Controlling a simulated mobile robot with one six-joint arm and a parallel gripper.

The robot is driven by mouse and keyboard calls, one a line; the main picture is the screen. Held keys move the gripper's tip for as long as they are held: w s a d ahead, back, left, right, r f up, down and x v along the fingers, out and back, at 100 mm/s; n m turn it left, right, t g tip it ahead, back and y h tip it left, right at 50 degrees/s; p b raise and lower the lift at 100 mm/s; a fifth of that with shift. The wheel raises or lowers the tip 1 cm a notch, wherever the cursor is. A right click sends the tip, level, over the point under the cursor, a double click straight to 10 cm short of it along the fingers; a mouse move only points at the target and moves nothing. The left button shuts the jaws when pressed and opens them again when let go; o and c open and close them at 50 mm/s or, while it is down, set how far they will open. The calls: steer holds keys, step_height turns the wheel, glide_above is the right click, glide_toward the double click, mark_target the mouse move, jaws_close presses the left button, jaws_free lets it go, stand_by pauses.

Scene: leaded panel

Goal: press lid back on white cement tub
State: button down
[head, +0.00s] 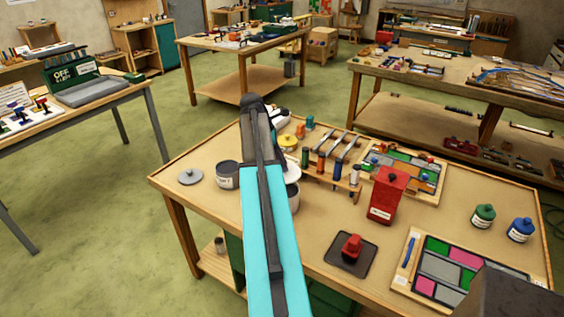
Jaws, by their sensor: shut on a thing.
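The white tub (293,199) stands on the near workbench, partly hidden behind my cyan arm. Its dark opening shows to the right of the arm. A pale white lid (293,171) shows just above and behind the tub's opening, apart from the rim as far as I can see. My gripper (279,163) is at the lid, mostly hidden by my own arm, and is shut on it. The fingertips and the far side of the lid are hidden, so I cannot tell its exact tilt.
Left of the arm stand a grey tub (228,176) and a flat grey lid (190,176). A yellow-topped jar (289,143) is behind; a tool rack (331,170), red box (386,196) and dark pad (338,258) are right. The bench's front-left corner is clear.

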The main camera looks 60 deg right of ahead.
steer(key=shift+f, duration=0.2)
steer(key=shift+f+b, duration=1.9)
steer(key=shift+f, duration=1.1)
steer(key=shift+p, duration=0.6)
steer(key=shift+f+p, duration=0.15)
steer(key=shift+p, duration=0.45)
stand_by(1.8)
steer(key=c, duration=1.5)
jaws_free()
steer(key=shift+f, duration=0.4)
